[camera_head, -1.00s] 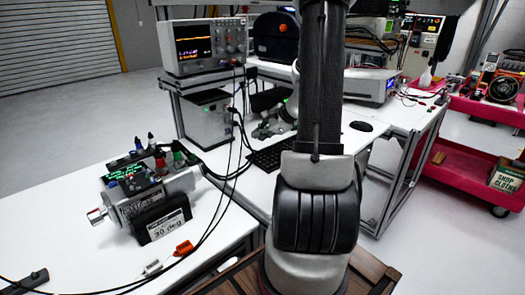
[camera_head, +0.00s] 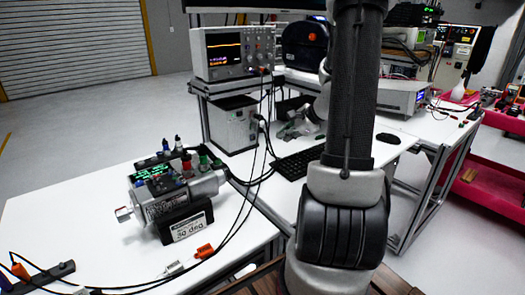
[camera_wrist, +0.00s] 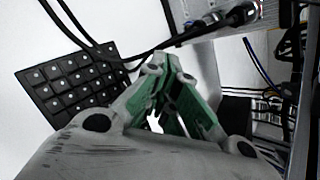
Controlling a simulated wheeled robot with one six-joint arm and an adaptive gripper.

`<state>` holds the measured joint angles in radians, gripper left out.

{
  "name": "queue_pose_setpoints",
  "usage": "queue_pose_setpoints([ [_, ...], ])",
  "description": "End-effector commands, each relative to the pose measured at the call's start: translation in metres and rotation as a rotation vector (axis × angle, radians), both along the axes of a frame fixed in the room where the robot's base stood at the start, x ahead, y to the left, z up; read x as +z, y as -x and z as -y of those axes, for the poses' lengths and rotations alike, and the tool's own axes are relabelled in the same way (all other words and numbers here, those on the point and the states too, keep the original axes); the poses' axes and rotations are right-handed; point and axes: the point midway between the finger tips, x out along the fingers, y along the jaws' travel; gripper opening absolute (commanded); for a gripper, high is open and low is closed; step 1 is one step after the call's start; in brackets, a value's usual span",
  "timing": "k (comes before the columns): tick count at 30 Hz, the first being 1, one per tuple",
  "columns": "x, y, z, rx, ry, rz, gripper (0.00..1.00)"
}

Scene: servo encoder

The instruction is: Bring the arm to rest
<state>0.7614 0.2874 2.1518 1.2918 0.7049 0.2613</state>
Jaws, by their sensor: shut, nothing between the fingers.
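My gripper (camera_head: 293,131) shows in the head view just left of my upright arm link, low over the white bench near the keyboard. Part of my arm hides behind that link. In the wrist view my gripper (camera_wrist: 168,66) has its green-lined fingers drawn together at the tips, with nothing between them. The black keyboard (camera_wrist: 72,82) lies to its left there, and it also shows in the head view (camera_head: 297,163). The servo motor (camera_head: 168,194), with clips and a small green display on it, stands on the left table with an angle label (camera_head: 188,227), apart from my gripper.
An oscilloscope (camera_head: 234,52) stands on a shelf above a grey box (camera_head: 232,125). Black cables (camera_head: 262,150) hang from it close by my gripper and run across the left table (camera_head: 85,215). A mouse (camera_head: 388,138) lies to the right. Red carts (camera_head: 490,180) stand at far right.

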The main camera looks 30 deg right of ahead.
Motion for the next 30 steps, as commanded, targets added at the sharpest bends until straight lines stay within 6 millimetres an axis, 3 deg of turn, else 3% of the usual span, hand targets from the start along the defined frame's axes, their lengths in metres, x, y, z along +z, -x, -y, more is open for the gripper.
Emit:
queue_pose_setpoints([
  [8, 0.0, 0.002, -0.003, 0.039, 0.017, 0.003, 0.0],
  [11, -0.01, 0.02, -0.012, 0.147, 0.048, -0.032, 0.0],
  [14, -0.018, 0.055, -0.025, 0.311, 0.097, -0.088, 0.0],
  [21, 0.019, 0.138, -0.076, 0.866, 0.357, -0.179, 0.0],
  [30, 0.09, 0.216, -0.112, 1.515, 0.862, -0.234, 0.0],
])
